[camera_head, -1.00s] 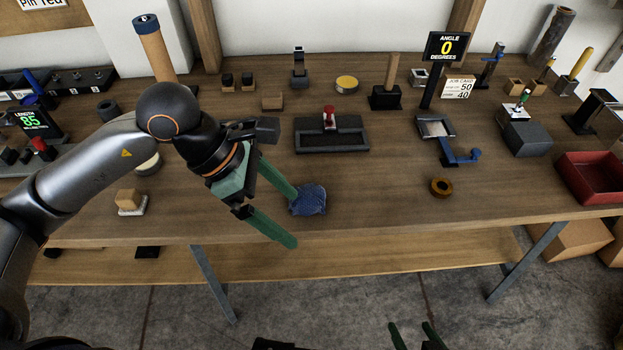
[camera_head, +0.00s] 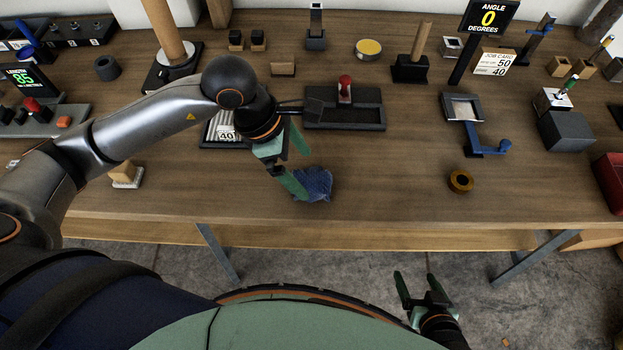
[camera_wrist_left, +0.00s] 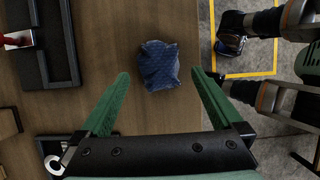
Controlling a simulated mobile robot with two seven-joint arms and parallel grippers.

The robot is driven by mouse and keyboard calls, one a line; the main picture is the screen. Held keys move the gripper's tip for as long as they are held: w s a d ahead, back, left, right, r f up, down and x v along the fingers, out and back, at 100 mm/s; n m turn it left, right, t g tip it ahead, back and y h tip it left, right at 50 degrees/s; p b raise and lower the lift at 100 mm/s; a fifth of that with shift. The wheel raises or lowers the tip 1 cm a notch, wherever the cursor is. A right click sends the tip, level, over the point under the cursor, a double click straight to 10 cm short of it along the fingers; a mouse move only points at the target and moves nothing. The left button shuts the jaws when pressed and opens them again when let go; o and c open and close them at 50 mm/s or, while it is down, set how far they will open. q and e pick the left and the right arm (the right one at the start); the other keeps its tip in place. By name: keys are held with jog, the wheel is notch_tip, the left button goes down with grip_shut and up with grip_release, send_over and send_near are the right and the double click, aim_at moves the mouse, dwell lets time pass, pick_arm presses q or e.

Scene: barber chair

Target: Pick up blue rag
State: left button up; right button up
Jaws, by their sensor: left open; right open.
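The blue rag (camera_head: 314,184) lies crumpled on the wooden workbench near its front edge. It also shows in the left wrist view (camera_wrist_left: 158,65), beyond and between the two finger tips. My left gripper (camera_head: 297,162) has green fingers spread apart and sits just left of the rag in the head view. In the left wrist view the left gripper (camera_wrist_left: 160,78) is open with nothing between its fingers. From these views I cannot tell the exact height of the fingers above the rag. My right gripper (camera_head: 415,286) is open and empty, in front of the bench over the floor.
A dark tray with a red-handled piece (camera_head: 345,105) stands behind the rag. A brass ring (camera_head: 460,181) and a blue-cranked device (camera_head: 470,125) are to the right. A wooden block on a white base (camera_head: 126,176) is at left. The bench around the rag is mostly clear.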

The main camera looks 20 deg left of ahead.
aim_at(311, 178)
pick_arm(q)
jog(key=x, duration=0.4)
jog(key=shift+d, duration=0.1)
jog(key=shift+w+d+f, duration=0.1)
jog(key=shift+d+f, duration=0.05)
jog(key=shift+f, duration=0.2)
jog(key=c, duration=1.4)
jog(key=shift+r, duration=0.1)
jog(key=shift+c, duration=0.2)
